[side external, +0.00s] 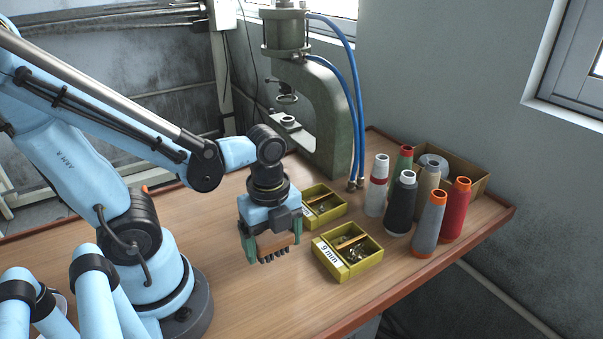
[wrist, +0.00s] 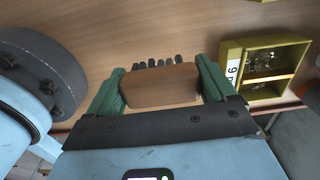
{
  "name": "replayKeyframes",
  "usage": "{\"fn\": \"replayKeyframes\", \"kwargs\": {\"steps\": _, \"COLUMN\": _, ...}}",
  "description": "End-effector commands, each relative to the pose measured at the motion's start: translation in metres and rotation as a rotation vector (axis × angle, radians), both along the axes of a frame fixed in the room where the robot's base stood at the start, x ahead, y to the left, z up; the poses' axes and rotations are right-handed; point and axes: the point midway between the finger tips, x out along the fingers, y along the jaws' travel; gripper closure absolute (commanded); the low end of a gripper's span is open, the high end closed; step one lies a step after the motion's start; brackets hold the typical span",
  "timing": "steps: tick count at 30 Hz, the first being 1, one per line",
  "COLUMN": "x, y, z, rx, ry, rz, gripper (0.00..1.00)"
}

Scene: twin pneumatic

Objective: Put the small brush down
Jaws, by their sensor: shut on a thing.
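A small brush (side external: 273,245) with a brown wooden body and a row of dark bristle tufts is held between the green fingers of my gripper (side external: 272,247). In the side external view the bristles point down, near the wooden table top; I cannot tell whether they touch it. In the wrist view the brush (wrist: 160,88) sits between both fingers of my gripper (wrist: 160,92), its dark tufts showing beyond the body. My gripper is shut on it, just left of the yellow boxes.
A yellow box labelled 9 mm (side external: 347,250) stands close to the right, also in the wrist view (wrist: 266,68). Another yellow box (side external: 323,207) is behind. Several thread cones (side external: 401,203) and a green press (side external: 335,120) stand farther back. Table (side external: 250,300) in front is clear.

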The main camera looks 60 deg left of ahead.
Motion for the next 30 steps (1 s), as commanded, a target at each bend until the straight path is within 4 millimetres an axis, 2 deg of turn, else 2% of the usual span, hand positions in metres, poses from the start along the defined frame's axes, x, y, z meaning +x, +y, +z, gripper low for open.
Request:
{"fn": "replayKeyframes", "kwargs": {"steps": 8, "x": 0.001, "y": 0.001, "z": -0.009, "rx": 0.0, "ry": 0.0, "rz": -0.001, "gripper": 0.49}}
{"fn": "replayKeyframes", "kwargs": {"steps": 19, "x": 0.001, "y": 0.001, "z": -0.036, "rx": 0.001, "ry": -0.002, "rz": 0.0, "gripper": 0.49}}
{"fn": "replayKeyframes", "kwargs": {"steps": 30, "x": 0.0, "y": 0.001, "z": -0.041, "rx": 0.001, "ry": -0.002, "rz": 0.0, "gripper": 0.49}}
